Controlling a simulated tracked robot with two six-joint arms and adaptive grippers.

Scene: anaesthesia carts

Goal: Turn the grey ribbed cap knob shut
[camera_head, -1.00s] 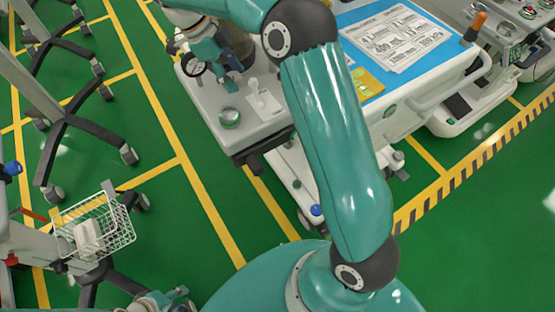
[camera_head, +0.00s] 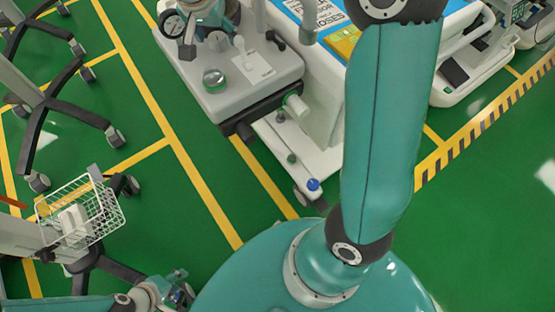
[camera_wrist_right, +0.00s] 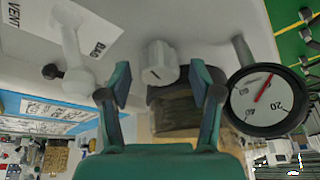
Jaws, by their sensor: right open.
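The grey ribbed cap knob (camera_wrist_right: 160,62) shows in the right wrist view as a pale fluted cap with a short dark mark. It sits on the grey machine top (camera_wrist_right: 195,22). My right gripper (camera_wrist_right: 162,80) is open, with one finger on each side just short of the knob in the picture; I see no clear contact.
A round gauge (camera_wrist_right: 268,100) stands close right of the knob in the wrist view. A white lever (camera_wrist_right: 70,42) on a VENT/BAG plate is left of it. A green dome (camera_head: 215,80) is on the machine top. A wire basket (camera_head: 82,210) stands at the left.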

